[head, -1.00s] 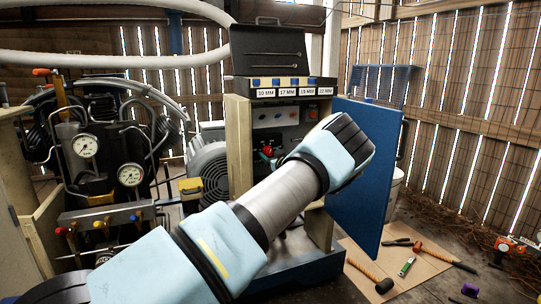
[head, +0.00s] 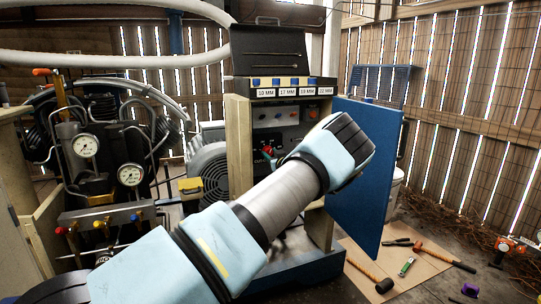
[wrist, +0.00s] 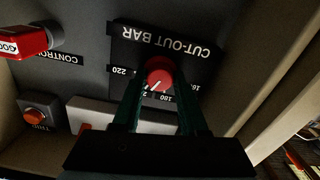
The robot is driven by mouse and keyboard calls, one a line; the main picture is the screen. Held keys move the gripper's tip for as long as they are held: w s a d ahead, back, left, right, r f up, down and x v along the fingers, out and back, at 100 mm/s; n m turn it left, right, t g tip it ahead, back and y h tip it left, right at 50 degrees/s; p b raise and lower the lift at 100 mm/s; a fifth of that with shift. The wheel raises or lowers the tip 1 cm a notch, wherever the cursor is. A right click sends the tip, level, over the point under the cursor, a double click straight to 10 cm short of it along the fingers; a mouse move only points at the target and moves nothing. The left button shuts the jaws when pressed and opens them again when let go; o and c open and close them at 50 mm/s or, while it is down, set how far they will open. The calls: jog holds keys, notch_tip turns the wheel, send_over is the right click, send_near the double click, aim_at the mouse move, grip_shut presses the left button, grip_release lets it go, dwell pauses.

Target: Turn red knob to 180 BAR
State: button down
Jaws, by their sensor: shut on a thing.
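The red knob (wrist: 159,75) sits on a black dial plate (wrist: 190,45) labelled "CUT-OUT BAR", which appears upside down in the wrist view. Scale marks 220, 180 and 160 show around it; others are partly covered by the fingers. The knob's white pointer line slants to the lower left, seemingly toward the partly hidden mark between 220 and 180. My gripper (wrist: 159,92) has one finger on each side of the knob and is shut on it.
A red switch (wrist: 25,42) and an orange trip button (wrist: 35,115) are on the same panel, left in the wrist view. The blue cabinet door (head: 365,180) stands open at right. Tools lie on a floor mat (head: 420,262).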

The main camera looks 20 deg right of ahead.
jog(key=shift+f, duration=0.1)
jog(key=n+b, duration=0.4)
jog(key=b, duration=0.1)
jog(key=shift+f+b, duration=0.2)
jog(key=shift+b, duration=0.1)
jog(key=n+b, duration=0.4)
jog(key=shift+r, duration=0.1)
jog(key=shift+r+n+b, duration=0.1)
jog(key=shift+n+b, duration=0.7)
jog(key=shift+n, duration=0.1)
jog(key=shift+c, duration=2.2)
grip_release()
jog(key=s+d, duration=0.1)
jog(key=s, duration=0.9)
jog(key=shift+s+d+p, duration=0.2)
jog(key=shift+s+p, duration=0.1)
jog(key=shift+s, duration=0.05)
